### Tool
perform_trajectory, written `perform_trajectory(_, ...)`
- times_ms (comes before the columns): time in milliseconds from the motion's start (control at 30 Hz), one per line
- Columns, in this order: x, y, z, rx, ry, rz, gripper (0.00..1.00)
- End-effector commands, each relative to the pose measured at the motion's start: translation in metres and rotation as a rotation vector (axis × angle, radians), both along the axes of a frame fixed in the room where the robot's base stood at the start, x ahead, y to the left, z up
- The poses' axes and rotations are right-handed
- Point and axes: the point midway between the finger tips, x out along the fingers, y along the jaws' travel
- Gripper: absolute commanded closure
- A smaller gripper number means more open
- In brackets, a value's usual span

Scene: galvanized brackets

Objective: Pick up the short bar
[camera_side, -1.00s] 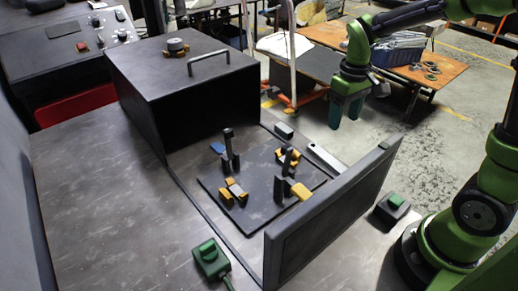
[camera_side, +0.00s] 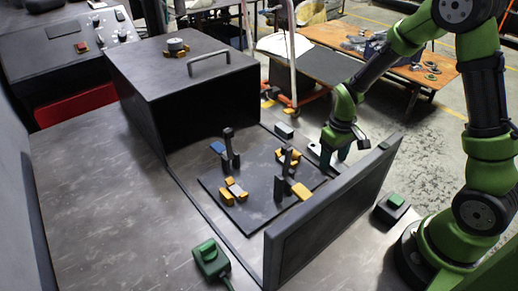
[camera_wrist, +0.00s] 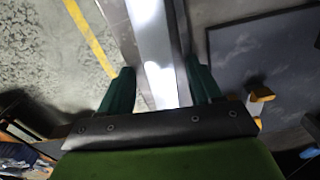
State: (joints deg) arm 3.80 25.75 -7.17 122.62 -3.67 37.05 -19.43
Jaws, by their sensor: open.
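The short bar, a flat pale metal strip (camera_side: 314,149), lies at the right edge of the fixture area. My gripper hides most of it in the side view. In the wrist view the bar (camera_wrist: 150,35) runs up the picture between my two green fingers, bright with glare. My gripper (camera_side: 335,160) points down at the bar; it also shows in the wrist view (camera_wrist: 161,78). It is open, with one finger on each side of the bar. I cannot tell whether either finger touches it.
A dark fixture plate (camera_side: 250,210) with yellow clamps (camera_side: 234,191) and dark upright posts lies left of my gripper. A tilted dark panel (camera_side: 325,222) stands in front. A black box (camera_side: 185,90) with a handle stands behind.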

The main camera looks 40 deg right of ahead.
Motion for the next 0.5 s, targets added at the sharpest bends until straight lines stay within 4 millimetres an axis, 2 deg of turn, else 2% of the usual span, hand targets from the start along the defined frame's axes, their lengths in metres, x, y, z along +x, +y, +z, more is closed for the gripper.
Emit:
perform_trajectory(233,0.0,0.0002,-0.002,0.0,0.0,0.0,0.36)
perform_trajectory(500,0.0,0.0002,-0.0018,0.0,0.0,0.0,0.78)
